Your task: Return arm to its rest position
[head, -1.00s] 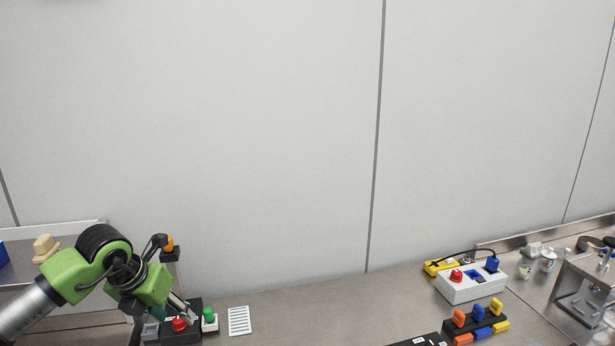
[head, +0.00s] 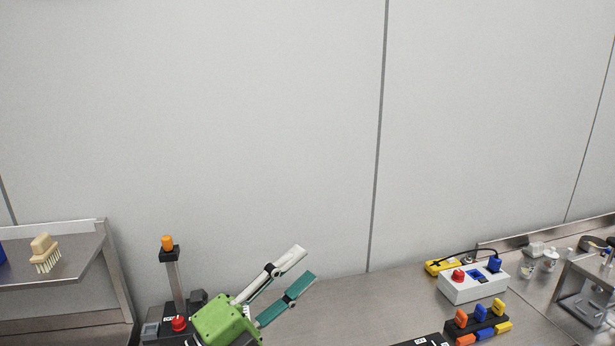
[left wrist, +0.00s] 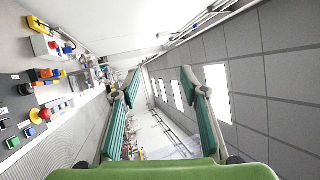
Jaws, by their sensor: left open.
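My left gripper (head: 296,273) shows at the bottom of the head view, with a green body and two fingers with teal pads. It is open and empty, its fingers pointing up and to the right above the bench. In the left wrist view its two fingers (left wrist: 160,85) stand apart with nothing between them. The bench and its devices lie to the left in that view. Most of the left arm is out of the head view. My right gripper is in neither view.
A black control box with a red button (head: 179,324) and an orange-topped post (head: 167,243) stands just left of the gripper. A brush (head: 44,252) sits on a steel shelf at left. A white box (head: 473,283) and a coloured switch row (head: 477,325) are at right. Mid-bench is clear.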

